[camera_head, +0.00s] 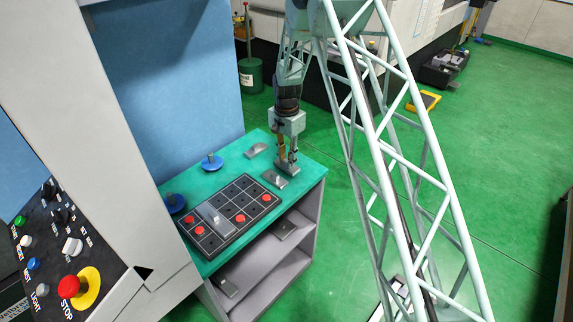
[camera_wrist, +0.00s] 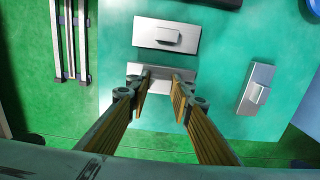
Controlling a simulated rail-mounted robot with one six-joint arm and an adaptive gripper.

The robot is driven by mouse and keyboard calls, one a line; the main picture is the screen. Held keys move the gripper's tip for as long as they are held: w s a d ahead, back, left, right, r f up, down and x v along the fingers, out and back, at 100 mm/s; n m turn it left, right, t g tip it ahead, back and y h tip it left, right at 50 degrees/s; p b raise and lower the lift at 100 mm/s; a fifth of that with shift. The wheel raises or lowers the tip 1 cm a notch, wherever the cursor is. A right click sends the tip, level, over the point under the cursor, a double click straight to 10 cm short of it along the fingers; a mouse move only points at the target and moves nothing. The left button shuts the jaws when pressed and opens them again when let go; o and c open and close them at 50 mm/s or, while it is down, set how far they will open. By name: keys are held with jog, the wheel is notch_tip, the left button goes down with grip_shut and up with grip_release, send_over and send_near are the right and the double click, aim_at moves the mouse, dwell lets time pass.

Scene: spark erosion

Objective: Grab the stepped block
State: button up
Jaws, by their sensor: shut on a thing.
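My gripper (camera_head: 288,160) points down at the right end of the green bench top (camera_head: 310,173). In the wrist view, my gripper (camera_wrist: 160,80) has its two fingers on either side of the raised middle of a grey stepped block (camera_wrist: 160,86), and is shut on it. The fingers hide part of this block, and I cannot tell whether it is lifted. A second stepped block (camera_wrist: 166,36) lies just beyond it, and shows in the head view (camera_head: 273,180). A third block (camera_wrist: 257,90) lies to the right, also in the head view (camera_head: 256,150).
A dark gridded tray (camera_head: 232,241) with several red discs and a grey block on it fills the bench's front left. Blue round-based items (camera_head: 212,161) stand near the wall. A control panel (camera_head: 60,250) is at left. Grey pieces lie on shelves below.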

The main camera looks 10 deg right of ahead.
jog(key=s+r+b, duration=0.1)
jog(key=s, duration=1.4)
jog(key=shift+s+r, duration=0.4)
